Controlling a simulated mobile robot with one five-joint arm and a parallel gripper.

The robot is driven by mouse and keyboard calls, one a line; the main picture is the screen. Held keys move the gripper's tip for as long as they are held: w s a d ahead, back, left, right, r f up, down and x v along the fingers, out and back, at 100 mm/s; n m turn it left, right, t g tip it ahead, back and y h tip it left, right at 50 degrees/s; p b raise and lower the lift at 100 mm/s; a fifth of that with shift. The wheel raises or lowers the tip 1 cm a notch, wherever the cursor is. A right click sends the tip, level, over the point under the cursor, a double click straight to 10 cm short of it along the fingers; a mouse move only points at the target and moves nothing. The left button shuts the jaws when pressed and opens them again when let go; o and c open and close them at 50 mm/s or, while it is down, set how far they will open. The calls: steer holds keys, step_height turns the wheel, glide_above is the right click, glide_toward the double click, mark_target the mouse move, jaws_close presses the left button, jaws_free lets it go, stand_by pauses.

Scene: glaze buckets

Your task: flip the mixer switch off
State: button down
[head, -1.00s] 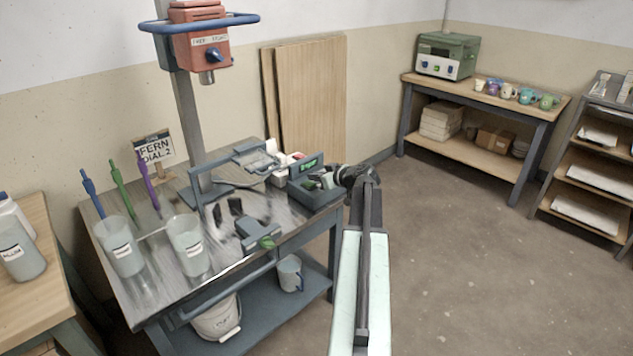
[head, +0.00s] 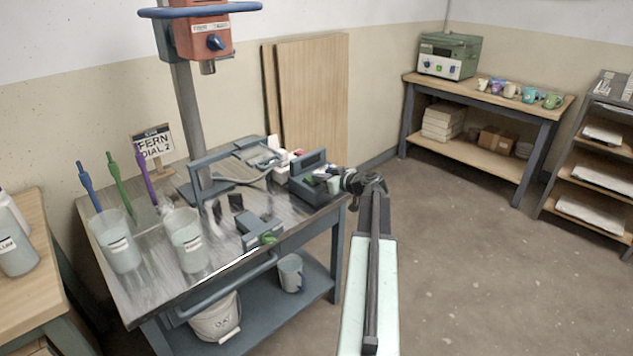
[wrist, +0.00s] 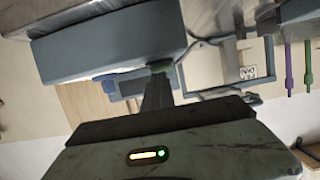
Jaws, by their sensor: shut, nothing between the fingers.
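A small grey unit with a green part (head: 268,239) sits at the bench's front edge. A grey open-topped box (head: 306,172) stands at the bench's right end. I cannot tell which part is the mixer switch. My gripper (head: 340,184) is shut and empty beside that box's right side; its fingertips are hard to make out. In the wrist view, its dark fingers (wrist: 157,93) point at a blue-grey housing (wrist: 105,45) with a small blue part (wrist: 108,86). Contact is unclear.
Two pale buckets (head: 187,240) stand at the left of the metal bench, near blue, green and purple sticks (head: 120,186). A FERN DIAL 2 sign (head: 153,143) stands behind. Open floor (head: 460,260) lies right of the bench. A shelf table (head: 490,88) is at the back.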

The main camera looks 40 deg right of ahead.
steer(key=shift+r+p, duration=0.8)
steer(key=shift+p, duration=0.05)
steer(key=shift+w+a, duration=0.1)
steer(key=shift+r, duration=0.2)
steer(key=p+v, duration=0.4)
steer(key=v, duration=0.7)
steer(key=shift+s+r, duration=0.2)
steer(key=shift+r, duration=0.05)
